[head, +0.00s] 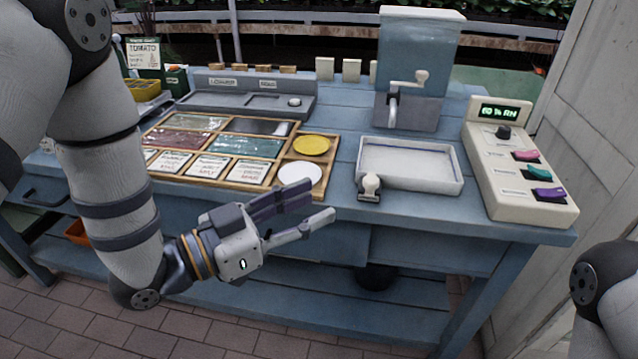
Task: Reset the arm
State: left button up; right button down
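My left gripper (320,202) is in front of the blue table's front edge, near the middle of the picture. Its two fingers point right and stand apart, with nothing between them. It covers part of the table's front, just below the white round disc (299,174). My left arm comes down from the upper left and bends at the elbow low in the picture. Only a piece of my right arm shows at the lower right edge, and its gripper is out of the picture.
The blue table (340,222) holds a wooden compartment tray (238,183), a white basin (450,185), a water tank (418,50) with a tap, and a control panel (500,165). A pale door (590,100) stands at the right. Brick floor (200,335) lies in front.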

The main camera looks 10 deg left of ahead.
pick_arm(q)
jog(key=s+a+f+n+g+y+p, duration=0.1)
jog(key=s+a+f+n+g+y, duration=0.25)
jog(key=s+f, duration=0.45)
jog(key=s+a+f+n+g+y+p, duration=0.1)
jog(key=s+a+f+n+g+y, duration=0.3)
jog(key=f, duration=0.7)
jog(key=s+a+f+g+y, duration=0.1)
jog(key=s+f+g, duration=0.1)
jog(key=s, duration=0.6)
jog(key=s+a+f+n+g+y+p, duration=0.1)
jog(key=s+a+f+g+y, duration=0.1)
jog(key=s, duration=0.7)
jog(key=s+a+f+n+g+y, duration=0.1)
jog(key=s+a+f+g+y, duration=0.1)
jog(key=s, duration=0.7)
jog(key=shift+a+g, duration=0.15)
jog(key=shift+g, duration=0.7)
pick_arm(e)
jog(key=shift+t, duration=0.8)
jog(key=w+r, duration=0.4)
jog(key=shift+r, duration=0.15)
pick_arm(q)
jog(key=shift+f+y, duration=0.1)
jog(key=shift+y, duration=0.15)
jog(key=shift+c, duration=0.4)
